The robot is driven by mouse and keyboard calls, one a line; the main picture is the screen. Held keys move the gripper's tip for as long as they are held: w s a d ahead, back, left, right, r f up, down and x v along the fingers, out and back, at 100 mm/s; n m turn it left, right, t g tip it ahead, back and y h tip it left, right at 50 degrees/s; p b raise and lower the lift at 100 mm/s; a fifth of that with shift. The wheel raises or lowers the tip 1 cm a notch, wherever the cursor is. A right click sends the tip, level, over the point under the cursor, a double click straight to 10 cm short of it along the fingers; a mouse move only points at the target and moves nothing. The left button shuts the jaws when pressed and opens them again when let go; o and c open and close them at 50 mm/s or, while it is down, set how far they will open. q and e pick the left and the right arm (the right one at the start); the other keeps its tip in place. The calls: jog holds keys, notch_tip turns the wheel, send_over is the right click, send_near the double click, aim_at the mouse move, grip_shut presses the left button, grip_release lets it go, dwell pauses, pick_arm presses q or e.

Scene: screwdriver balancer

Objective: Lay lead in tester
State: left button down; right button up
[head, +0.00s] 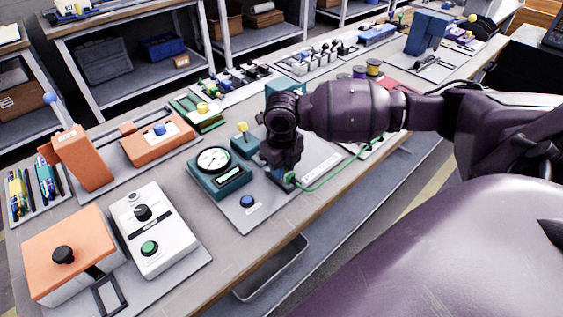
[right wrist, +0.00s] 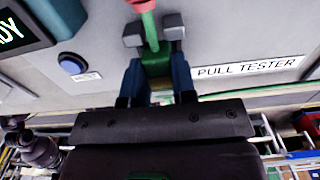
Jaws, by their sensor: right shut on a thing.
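The pull tester (head: 222,178) is a teal unit with a round dial and a small display, on a grey base plate in the middle of the bench. The green lead (head: 322,183) trails from my right gripper (head: 287,181) along the front of the plate. In the right wrist view, my right gripper (right wrist: 158,82) is shut on the lead's green block (right wrist: 156,62). A green strand with a pinkish-red end (right wrist: 143,6) runs up between two grey blocks (right wrist: 133,35) on the plate. I cannot tell whether it touches them. My left gripper is not in view.
A blue button (head: 246,201) sits on the plate's front corner. A white box (head: 155,230) with knobs and an orange box (head: 70,250) stand to the left. Spools (head: 374,67) and a blue stand (head: 427,33) are farther back. A grey tray (head: 272,270) is below the bench edge.

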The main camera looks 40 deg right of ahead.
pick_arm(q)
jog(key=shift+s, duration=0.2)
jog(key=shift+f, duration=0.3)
pick_arm(e)
jog(key=shift+f, duration=0.6)
dwell(0.4)
jog(key=o, duration=1)
jog(key=shift+c, duration=0.2)
jog(key=shift+r, duration=0.3)
notch_tip(320, 180, up, 9)
jog(key=shift+r+p, duration=0.2)
jog(key=shift+p, duration=0.55)
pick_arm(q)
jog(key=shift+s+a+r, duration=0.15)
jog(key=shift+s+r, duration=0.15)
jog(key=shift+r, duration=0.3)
pick_arm(e)
jog(key=shift+r, duration=0.4)
